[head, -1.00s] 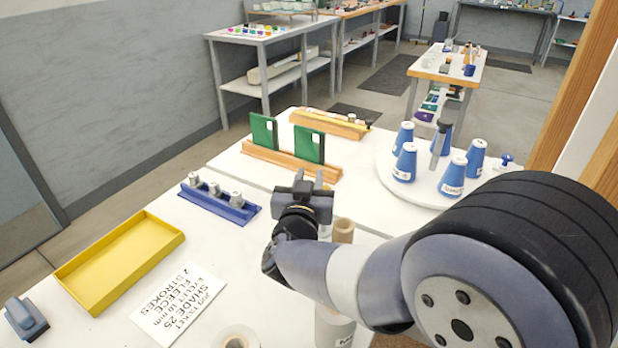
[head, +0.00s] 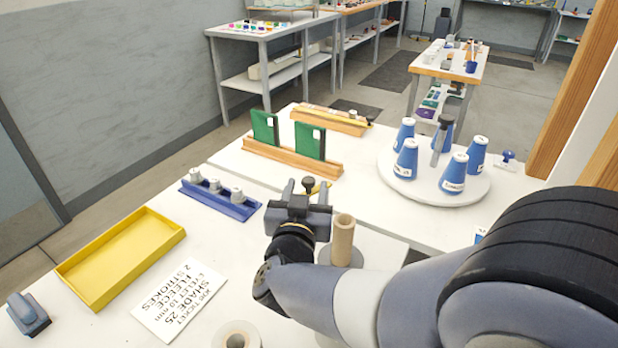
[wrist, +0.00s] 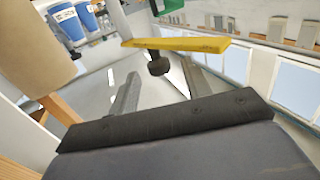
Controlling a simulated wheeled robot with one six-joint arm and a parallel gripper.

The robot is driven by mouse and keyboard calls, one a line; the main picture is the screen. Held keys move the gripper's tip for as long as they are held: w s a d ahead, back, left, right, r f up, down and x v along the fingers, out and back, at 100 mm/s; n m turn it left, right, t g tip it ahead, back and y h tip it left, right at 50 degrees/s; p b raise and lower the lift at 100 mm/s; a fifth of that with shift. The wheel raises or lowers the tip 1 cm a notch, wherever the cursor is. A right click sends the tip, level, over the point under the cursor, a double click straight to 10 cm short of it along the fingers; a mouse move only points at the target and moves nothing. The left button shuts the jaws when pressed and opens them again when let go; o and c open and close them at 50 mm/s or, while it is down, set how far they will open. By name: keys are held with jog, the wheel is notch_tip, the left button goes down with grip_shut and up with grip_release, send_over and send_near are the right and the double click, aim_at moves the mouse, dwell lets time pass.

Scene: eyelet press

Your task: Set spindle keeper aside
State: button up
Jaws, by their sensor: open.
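A yellow bar with a dark round knob shows in the wrist view; the knob (wrist: 158,66) sits below the bar (wrist: 178,44). I take it for the spindle keeper, though I cannot be sure. In the head view the knob (head: 308,184) and a bit of yellow (head: 319,188) show just beyond my gripper, which hides the rest. My gripper (head: 306,196) is open. In the wrist view its two fingers (wrist: 162,84) stand on either side below the knob, with no grip seen. How the bar is supported is hidden.
A tan tube (head: 343,238) stands close right of my gripper. A blue rack (head: 232,206) with grey pieces lies left. A yellow tray (head: 77,270) and a ticket card (head: 180,299) are on the near table. Blue cones (head: 453,173) stand on a round white turntable (head: 420,187).

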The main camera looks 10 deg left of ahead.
aim_at(310, 176)
jog(key=s, duration=0.5)
jog(key=shift+s, duration=0.35)
jog(key=w, duration=1.1)
jog(key=shift+s+d, duration=0.1)
jog(key=shift+s, duration=0.05)
